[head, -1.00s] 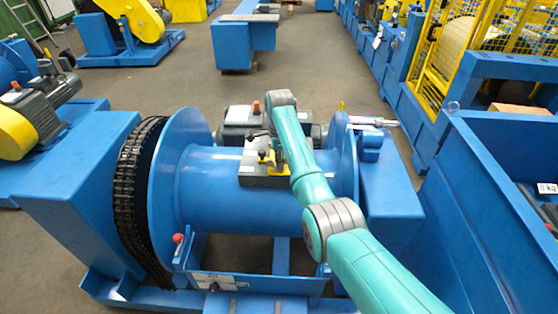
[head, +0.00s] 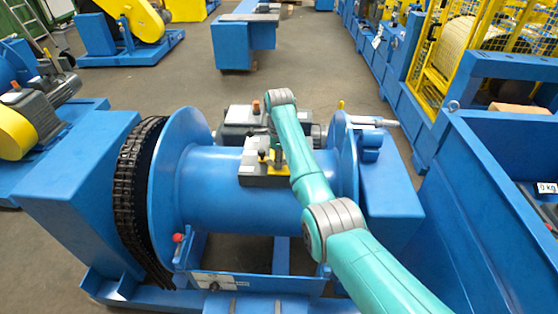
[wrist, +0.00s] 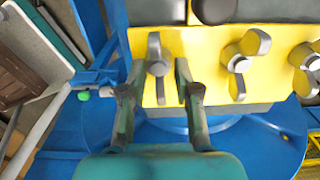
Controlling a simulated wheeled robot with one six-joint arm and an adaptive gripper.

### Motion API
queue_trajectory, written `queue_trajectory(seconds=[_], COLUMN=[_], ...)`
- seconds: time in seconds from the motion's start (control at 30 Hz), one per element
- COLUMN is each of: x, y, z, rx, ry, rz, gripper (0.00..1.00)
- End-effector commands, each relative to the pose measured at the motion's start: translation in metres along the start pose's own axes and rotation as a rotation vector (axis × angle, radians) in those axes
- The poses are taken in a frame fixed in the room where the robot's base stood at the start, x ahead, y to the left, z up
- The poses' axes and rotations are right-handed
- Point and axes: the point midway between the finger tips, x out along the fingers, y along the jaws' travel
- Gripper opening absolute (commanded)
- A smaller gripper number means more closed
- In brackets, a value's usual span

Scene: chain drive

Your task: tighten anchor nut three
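Silver wing nuts stand in a row on a yellow plate (wrist: 215,42) in the wrist view. The left wing nut (wrist: 157,62) has its wings nearly upright in the picture. The middle wing nut (wrist: 240,65) is tilted, and the right wing nut (wrist: 305,68) is partly cut off by the edge. Which one is number three I cannot tell. My gripper (wrist: 158,94) is open, its two fingers apart on either side of the left wing nut's lower part. Contact with the nut is not visible. In the head view my gripper (head: 272,156) is small and partly hidden by my arm.
The dark grey unit (head: 255,180) bearing the yellow part sits by a large blue drum (head: 215,190). A black chain (head: 130,195) runs at the drum's left. A grey motor (head: 240,125) is behind.

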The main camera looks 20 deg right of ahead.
Motion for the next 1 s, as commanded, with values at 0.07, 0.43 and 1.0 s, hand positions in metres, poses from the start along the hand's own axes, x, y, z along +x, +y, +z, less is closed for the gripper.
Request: queue_trajectory(seconds=[0.07, 0.43, 1.0], x=[-0.001, -0.01, -0.108], y=[-0.001, 0.0, -0.001], z=[0.0, 0.0, 0.0], rx=[0.0, 0.0, 0.0], ry=[0.0, 0.001, 0.0], rz=[-0.002, 0.001, 0.0], gripper=[0.35, 0.35, 0.35])
